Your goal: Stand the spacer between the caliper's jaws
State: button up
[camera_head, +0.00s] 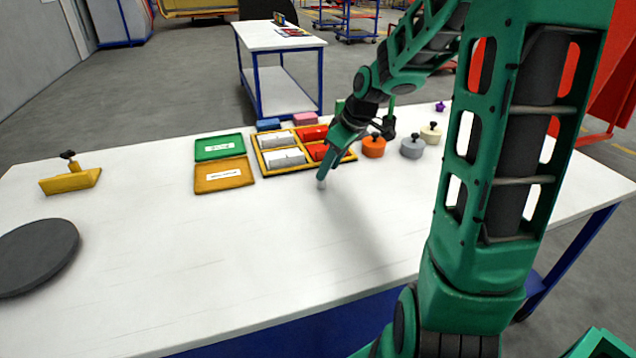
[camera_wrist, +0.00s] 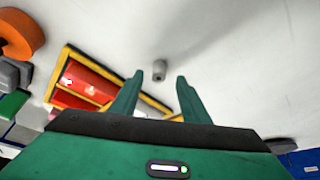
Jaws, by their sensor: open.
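A small grey upright cylinder, which looks like the spacer, (camera_head: 321,184) stands on the white table (camera_head: 240,250). It also shows in the wrist view (camera_wrist: 159,70), centred between my fingertips. My gripper (camera_head: 327,174) points down at it from above; in the wrist view my gripper (camera_wrist: 159,79) is open, one green finger to each side. I cannot tell whether the fingertips are level with the cylinder or above it. A yellow piece with a dark knob (camera_head: 70,178), possibly the caliper, stands at the table's left; its jaws cannot be made out.
Orange (camera_head: 373,148), grey (camera_head: 412,149) and cream (camera_head: 431,134) knobbed pots stand right. A dark disc (camera_head: 36,256) lies front left. The front middle is clear.

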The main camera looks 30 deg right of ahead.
jog(key=shift+w+x, duration=0.25)
jog(key=shift+x, duration=2)
jog(key=shift+r, duration=0.1)
grip_shut()
jog(key=shift+r, duration=0.15)
jog(key=shift+r, duration=0.65)
notch_tip(320, 180, up, 3)
jog(key=shift+a+r, duration=0.1)
jog(key=shift+a, duration=0.05)
jog(key=s+a+r, duration=0.4)
jog(key=a+r, duration=0.2)
jog(key=a, duration=0.4)
jog(key=shift+a+r, duration=0.15)
jog(key=shift+a, duration=0.2)
